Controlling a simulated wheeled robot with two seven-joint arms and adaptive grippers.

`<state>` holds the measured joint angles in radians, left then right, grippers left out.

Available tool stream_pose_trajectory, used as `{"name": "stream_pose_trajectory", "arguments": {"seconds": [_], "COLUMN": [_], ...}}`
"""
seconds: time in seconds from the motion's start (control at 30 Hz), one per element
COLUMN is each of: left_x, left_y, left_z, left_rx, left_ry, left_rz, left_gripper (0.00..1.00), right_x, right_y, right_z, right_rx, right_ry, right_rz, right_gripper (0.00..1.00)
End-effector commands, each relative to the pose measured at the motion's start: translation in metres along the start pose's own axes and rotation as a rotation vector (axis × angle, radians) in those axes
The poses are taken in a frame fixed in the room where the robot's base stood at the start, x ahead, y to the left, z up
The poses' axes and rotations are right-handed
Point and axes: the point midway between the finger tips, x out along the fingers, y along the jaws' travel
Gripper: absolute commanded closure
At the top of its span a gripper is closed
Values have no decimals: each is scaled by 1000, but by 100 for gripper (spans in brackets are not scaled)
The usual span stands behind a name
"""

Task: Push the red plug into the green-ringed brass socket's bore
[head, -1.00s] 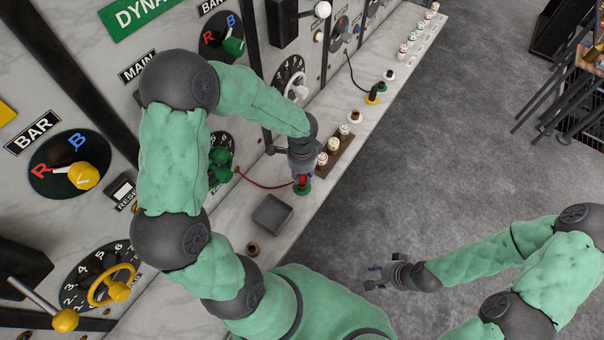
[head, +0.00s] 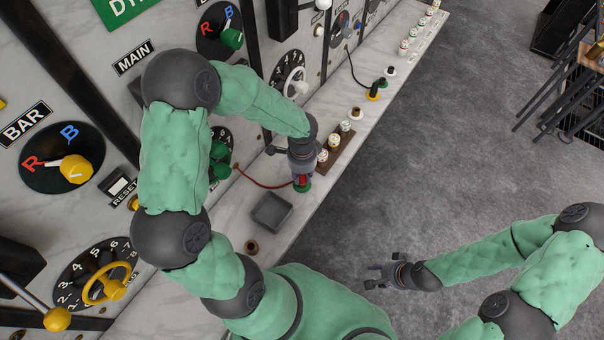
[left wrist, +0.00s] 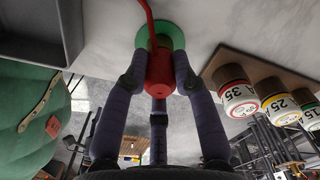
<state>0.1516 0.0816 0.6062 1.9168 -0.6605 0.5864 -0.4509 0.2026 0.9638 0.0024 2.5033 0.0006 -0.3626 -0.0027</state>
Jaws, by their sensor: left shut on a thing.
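The red plug (head: 302,181), with a red cord, is held upright in my left gripper (head: 301,179) over the marble ledge. In the left wrist view the fingers close around the plug's red body (left wrist: 160,72). The socket's green ring (head: 303,188) is right below the plug. In the left wrist view the ring (left wrist: 177,38) lies just beyond the plug's tip, with a brass-coloured part between them. The bore is hidden, and I cannot tell how deep the tip sits. My right gripper (head: 376,275) is open and empty above the floor.
A grey tray (head: 271,212) and an empty brown-ringed socket (head: 251,247) are on the ledge nearby. A brown rack (head: 336,146) with several labelled fuses stands just beyond my left gripper. The red cord (head: 262,184) runs to the panel.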

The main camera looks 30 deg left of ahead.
Motion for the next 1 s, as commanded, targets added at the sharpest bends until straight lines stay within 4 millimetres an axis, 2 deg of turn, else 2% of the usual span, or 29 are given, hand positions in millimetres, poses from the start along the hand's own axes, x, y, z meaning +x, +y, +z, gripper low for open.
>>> {"name": "stream_pose_trajectory", "arguments": {"seconds": [0.13, 0.17, 0.23, 0.27, 0.67, 0.77, 1.0], "left_x": [4, 4, 3, 3, -1, -12, -58], "left_y": [0, 0, 0, 0, -1, -1, -1], "left_z": [0, 0, 0, 0, 0, 0, -1], "left_rx": [0, 0, 0, 0, 0, -2, -1], "left_ry": [0, 0, 0, 0, 1, 1, 3], "left_rz": [0, 0, 0, 0, -2, -3, -4], "left_gripper": [100, 70, 50, 45, 45, 45, 45], "right_x": [3, 3, 2, 2, 2, 2, 2], "right_y": [1, 1, 1, 1, 1, 1, 1], "right_z": [0, 0, 0, 0, 0, 0, 0], "right_rx": [0, 0, 0, 0, 0, 0, 0], "right_ry": [0, 0, 0, 0, 0, 0, 0], "right_rz": [0, 0, 0, 0, 0, 0, 0], "right_gripper": [60, 60, 60, 60, 60, 60, 60]}}
